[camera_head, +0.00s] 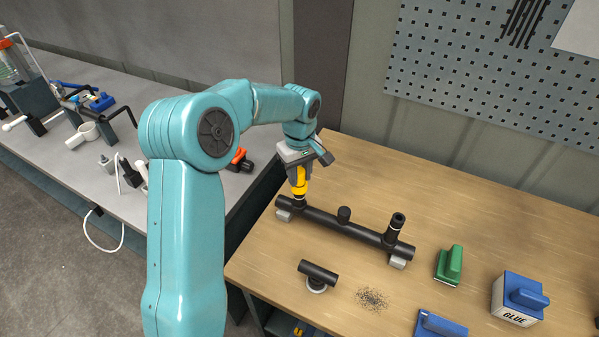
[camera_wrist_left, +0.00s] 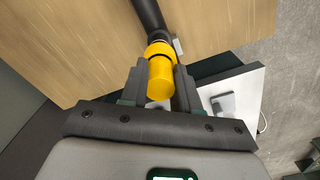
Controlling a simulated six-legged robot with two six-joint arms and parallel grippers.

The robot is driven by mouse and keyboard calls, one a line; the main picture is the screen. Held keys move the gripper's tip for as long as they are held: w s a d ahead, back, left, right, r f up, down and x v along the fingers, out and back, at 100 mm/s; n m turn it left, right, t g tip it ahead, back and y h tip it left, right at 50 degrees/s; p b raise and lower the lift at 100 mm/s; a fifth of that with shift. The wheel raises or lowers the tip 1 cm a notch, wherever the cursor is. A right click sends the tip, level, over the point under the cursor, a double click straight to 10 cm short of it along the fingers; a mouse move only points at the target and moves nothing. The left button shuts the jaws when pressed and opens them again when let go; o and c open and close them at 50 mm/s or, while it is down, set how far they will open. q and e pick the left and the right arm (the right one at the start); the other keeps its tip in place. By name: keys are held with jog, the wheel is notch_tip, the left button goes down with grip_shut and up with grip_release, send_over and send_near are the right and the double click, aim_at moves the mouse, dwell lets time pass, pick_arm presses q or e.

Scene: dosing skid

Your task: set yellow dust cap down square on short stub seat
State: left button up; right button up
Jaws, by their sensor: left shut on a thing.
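A yellow dust cap (camera_head: 299,187) is held upright between the fingers of my left gripper (camera_head: 298,176). In the left wrist view the yellow cap (camera_wrist_left: 160,75) sits between the two dark fingers (camera_wrist_left: 160,90), which are shut on it. A black pipe manifold (camera_head: 330,222) lies on the wooden bench on grey blocks. The cap is over the manifold's left end, in line with the stub there, with a pale band just under it. I cannot tell whether it is fully seated. The stub is mostly hidden. My right gripper is not in view.
A black tee piece (camera_head: 318,272), dark granules (camera_head: 372,298), a green tool (camera_head: 450,264) and a glue box (camera_head: 517,299) lie nearer or to the right. Bare bench lies behind.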

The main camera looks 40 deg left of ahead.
aim_at(299, 171)
pick_arm(q)
jog(key=shift+f+b, duration=0.85)
jog(key=shift+f, duration=0.3)
jog(key=o, duration=1.1)
notch_tip(299, 171, up, 16)
jog(key=shift+r, duration=0.2)
